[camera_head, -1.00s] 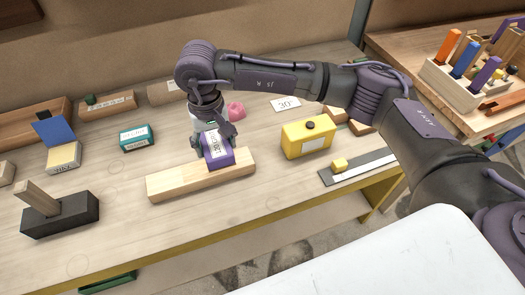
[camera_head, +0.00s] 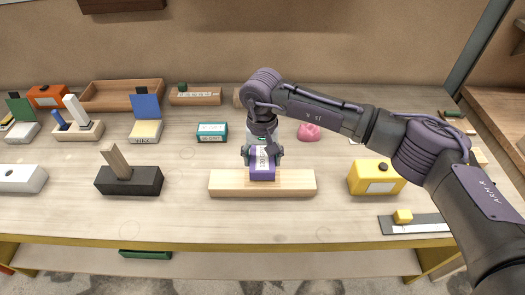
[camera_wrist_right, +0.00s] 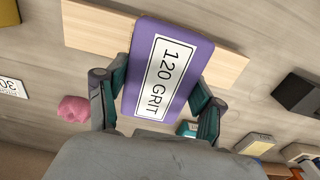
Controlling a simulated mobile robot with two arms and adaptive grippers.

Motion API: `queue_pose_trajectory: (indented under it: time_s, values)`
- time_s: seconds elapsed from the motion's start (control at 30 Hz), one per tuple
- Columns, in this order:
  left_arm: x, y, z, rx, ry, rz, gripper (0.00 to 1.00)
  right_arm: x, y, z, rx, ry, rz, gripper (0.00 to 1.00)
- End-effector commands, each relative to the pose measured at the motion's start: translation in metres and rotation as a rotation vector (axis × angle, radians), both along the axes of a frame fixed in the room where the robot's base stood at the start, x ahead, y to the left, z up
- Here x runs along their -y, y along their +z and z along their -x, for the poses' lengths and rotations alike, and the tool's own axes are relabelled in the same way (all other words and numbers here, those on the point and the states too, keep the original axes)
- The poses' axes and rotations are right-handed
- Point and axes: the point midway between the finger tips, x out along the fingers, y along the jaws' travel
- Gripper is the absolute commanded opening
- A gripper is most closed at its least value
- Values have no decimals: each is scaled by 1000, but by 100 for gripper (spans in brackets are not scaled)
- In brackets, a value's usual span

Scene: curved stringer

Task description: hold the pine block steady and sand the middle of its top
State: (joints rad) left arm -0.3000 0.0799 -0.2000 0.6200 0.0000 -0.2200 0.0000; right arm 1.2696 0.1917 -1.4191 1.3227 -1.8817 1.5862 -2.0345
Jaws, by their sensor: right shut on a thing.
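The pine block (camera_head: 229,184) is a long pale bar lying flat on the workbench, left to right in the head view. It also shows behind the sander in the right wrist view (camera_wrist_right: 222,59). In the right wrist view the fingers grip the sanding block (camera_wrist_right: 163,72) from both sides. The sanding block is over the middle of the pine block and appears to rest on its top; its underside is hidden. My left gripper is not in view.
A yellow block with a black knob (camera_head: 376,178) stands to the right, and a dark block with a wooden handle (camera_head: 128,180) to the left. A teal box (camera_head: 212,132) and pink lump (camera_head: 309,131) lie behind. The bench (camera_head: 300,223) is bare in front.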

Motion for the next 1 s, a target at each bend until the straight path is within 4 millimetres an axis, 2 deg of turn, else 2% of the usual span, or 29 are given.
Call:
queue_pose_trajectory:
  time_s: [0.27,0.8,1.0]
  values:
    - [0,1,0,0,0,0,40,0,1,0,1,1,-1,39]
    - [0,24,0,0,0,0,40,43,62,-1,2,0,-1,39]
    - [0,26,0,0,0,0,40,50,71,0,1,2,0,39]
